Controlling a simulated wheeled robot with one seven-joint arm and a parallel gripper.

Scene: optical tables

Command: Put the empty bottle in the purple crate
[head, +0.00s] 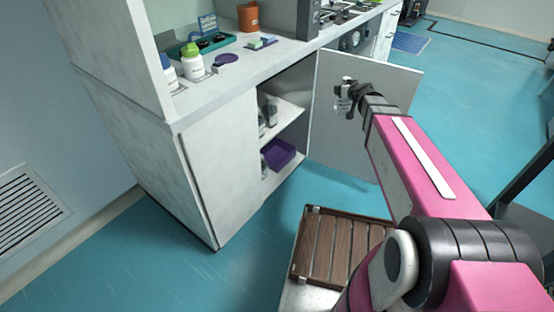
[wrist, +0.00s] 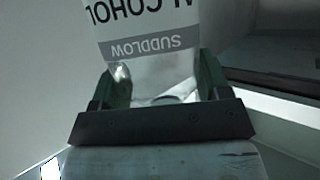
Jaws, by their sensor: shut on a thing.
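My gripper (head: 350,92) is raised in front of the open cabinet door in the head view. In the wrist view my gripper (wrist: 160,82) is shut on a clear bottle (wrist: 150,68), one finger on each side. The bottle's label reads "ALCOHOL" and "SUDDLOW", upside down in this view. It looks empty where it is clear, but I cannot tell for sure. In the head view the bottle is small and hard to make out at the gripper. The purple crate (head: 280,152) sits low inside the open cabinet, left of my gripper and apart from it.
The open cabinet door (head: 330,135) stands right of the opening. A shelf (head: 283,113) with bottles is above the crate. White bottles (head: 192,62), a purple lid (head: 226,58) and an orange pot (head: 248,16) stand on the counter. A wooden slatted platform (head: 335,245) is below my arm.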

